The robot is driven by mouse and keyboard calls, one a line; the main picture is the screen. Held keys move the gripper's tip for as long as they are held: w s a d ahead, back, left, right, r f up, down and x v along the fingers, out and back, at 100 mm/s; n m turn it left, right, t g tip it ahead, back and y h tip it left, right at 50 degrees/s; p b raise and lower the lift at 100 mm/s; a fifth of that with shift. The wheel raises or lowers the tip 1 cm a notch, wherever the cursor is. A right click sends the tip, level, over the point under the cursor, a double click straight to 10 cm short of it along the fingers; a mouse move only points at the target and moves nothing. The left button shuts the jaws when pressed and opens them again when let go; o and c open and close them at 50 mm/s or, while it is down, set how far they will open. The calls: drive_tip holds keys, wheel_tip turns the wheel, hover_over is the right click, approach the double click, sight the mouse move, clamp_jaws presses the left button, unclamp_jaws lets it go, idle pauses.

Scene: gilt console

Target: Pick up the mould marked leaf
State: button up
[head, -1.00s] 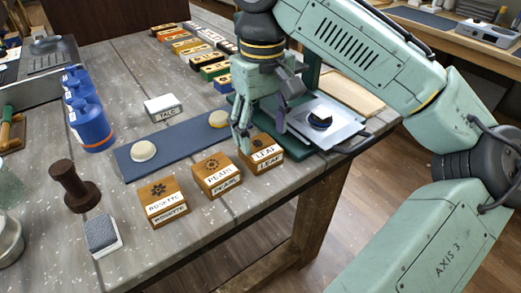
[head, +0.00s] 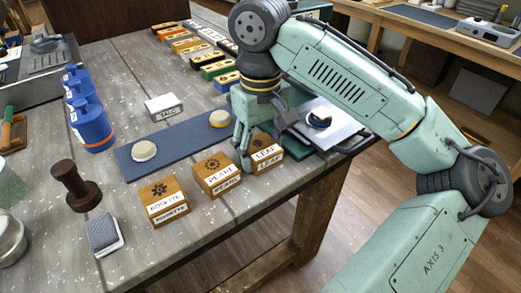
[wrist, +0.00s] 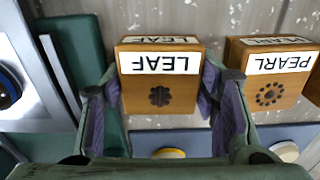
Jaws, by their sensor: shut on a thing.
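The leaf mould (head: 266,158) is a brown wooden block with white LEAF labels and a dark leaf mark on top. It rests at the table's front edge, right of the pearl mould (head: 217,174). My gripper (head: 263,150) points down with its fingers either side of the leaf mould, shut on it. In the wrist view the leaf mould (wrist: 160,92) sits between the purple finger pads, its labels upside down. The pearl mould (wrist: 270,75) is close beside one finger. The rosette mould (head: 164,202) stands farther left. The leaf mould shows no clear lift off the table.
A blue-grey mat (head: 180,141) with two pale discs lies behind the moulds. A green press with a metal plate (head: 333,125) stands close to the right. A talc block (head: 164,106), blue bottles (head: 92,122) and a dark stamp (head: 77,187) stand to the left.

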drive_tip(key=shift+c, duration=1.1)
